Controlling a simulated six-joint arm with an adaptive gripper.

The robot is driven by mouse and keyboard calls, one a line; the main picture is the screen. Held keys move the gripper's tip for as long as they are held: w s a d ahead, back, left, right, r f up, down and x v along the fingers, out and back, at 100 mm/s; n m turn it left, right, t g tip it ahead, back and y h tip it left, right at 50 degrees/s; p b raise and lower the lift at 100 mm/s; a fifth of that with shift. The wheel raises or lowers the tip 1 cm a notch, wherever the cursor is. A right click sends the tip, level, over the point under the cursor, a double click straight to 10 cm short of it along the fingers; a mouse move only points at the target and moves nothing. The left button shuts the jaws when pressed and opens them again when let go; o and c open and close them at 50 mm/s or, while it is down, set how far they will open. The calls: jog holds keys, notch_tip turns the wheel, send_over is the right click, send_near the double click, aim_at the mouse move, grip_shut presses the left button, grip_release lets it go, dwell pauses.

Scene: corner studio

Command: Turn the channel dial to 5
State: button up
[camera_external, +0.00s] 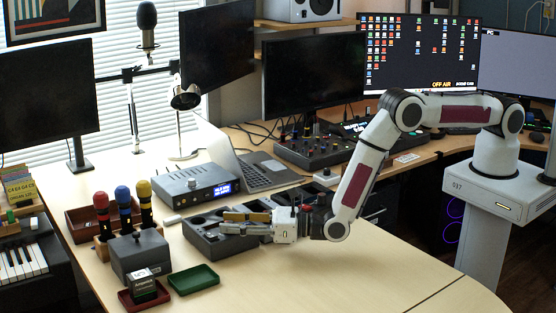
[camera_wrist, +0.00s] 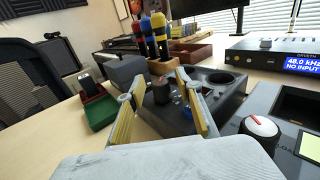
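My gripper (camera_wrist: 160,88) is open, with yellow pads on its two fingers. In the external view my gripper (camera_external: 236,219) reaches left, low over a dark grey unit (camera_external: 203,246). In the wrist view a small black knob (camera_wrist: 161,93) with a reddish mark shows between the fingers, on the dark unit (camera_wrist: 232,83); contact cannot be told. A larger dial (camera_wrist: 260,127) with a white top and red pointer sits on a grey panel right of the fingers, apart from them. I cannot tell which is the channel dial. No channel number is readable.
An audio interface (camera_external: 197,190) with a lit display stands behind the unit. Several coloured microphones (camera_external: 123,206) stand to the left. A grey box (camera_external: 140,254), a green tray (camera_external: 193,280) and a dark red tray (camera_external: 127,299) lie in front. The front right tabletop (camera_external: 370,275) is clear.

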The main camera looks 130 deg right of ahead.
jog(key=shift+w+d, duration=0.3)
jog(key=shift+w, duration=0.1)
grip_shut()
jog(key=shift+m+g+h, duration=1.4)
jog(key=shift+g, duration=0.1)
jog(key=shift+m+g+h, duration=1.3)
jog(key=shift+m+g, duration=0.5)
jog(key=shift+g, duration=0.7)
